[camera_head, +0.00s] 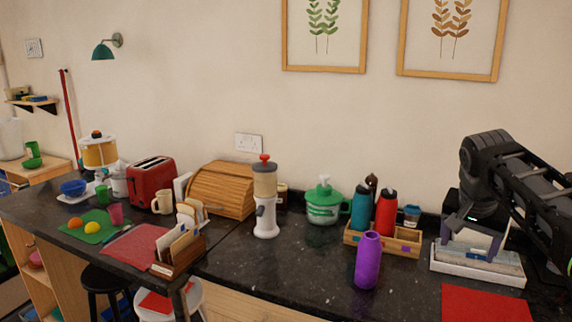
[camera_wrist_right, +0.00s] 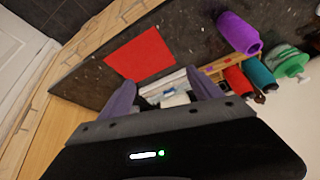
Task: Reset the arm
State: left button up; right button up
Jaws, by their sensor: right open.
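My right arm comes in from the right edge in the head view. Its gripper (camera_head: 472,240) hangs over a white tray (camera_head: 478,268) at the right end of the dark counter. In the wrist view my two purple-grey fingers (camera_wrist_right: 163,98) stand apart with a gap between them, so the gripper is open. I see nothing held. The tray with pale items (camera_wrist_right: 172,95) shows behind the gap; whether the fingers touch it I cannot tell. My left gripper is not in view.
A purple bottle (camera_head: 368,260) stands left of my right gripper. A wooden caddy (camera_head: 408,246) holds a teal bottle (camera_head: 361,212) and a red bottle (camera_head: 386,213). A red mat (camera_head: 484,303) lies in front, bare. The counter (camera_head: 290,265) left of the purple bottle is clear.

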jog(key=w+a+f+n+t+y, duration=0.35)
jog(key=w+a+f+n, duration=0.25)
jog(key=w+a+f, duration=0.5)
jog(key=s+a+f+n+y, duration=0.1)
jog(key=a+f, duration=0.6)
jog(key=f, duration=0.3)
jog(key=s+a+f+n+y, duration=0.1)
jog(key=s+a+f, duration=0.1)
jog(key=a+f, duration=0.7)
jog(key=s+a+f+g+y, duration=0.1)
jog(key=s+a+f, duration=0.1)
jog(key=s+f, duration=0.5)
jog(key=s+a+f+g, duration=0.1)
jog(key=s+a+f, duration=0.1)
jog(key=s+f, duration=0.5)
jog(key=s+a+f+g, duration=0.2)
jog(key=s+f, duration=0.3)
jog(key=s, duration=0.4)
jog(key=s+a+f+g, duration=0.1)
jog(key=s+f+g, duration=0.2)
jog(key=s+f, duration=0.3)
jog(key=s+y, duration=0.1)
jog(key=s, duration=0.3)
jog(key=shift+s+a+f, duration=0.2)
jog(key=shift+s+a, duration=0.05)
jog(key=shift+a, duration=0.1)
jog(key=shift+d, duration=0.1)
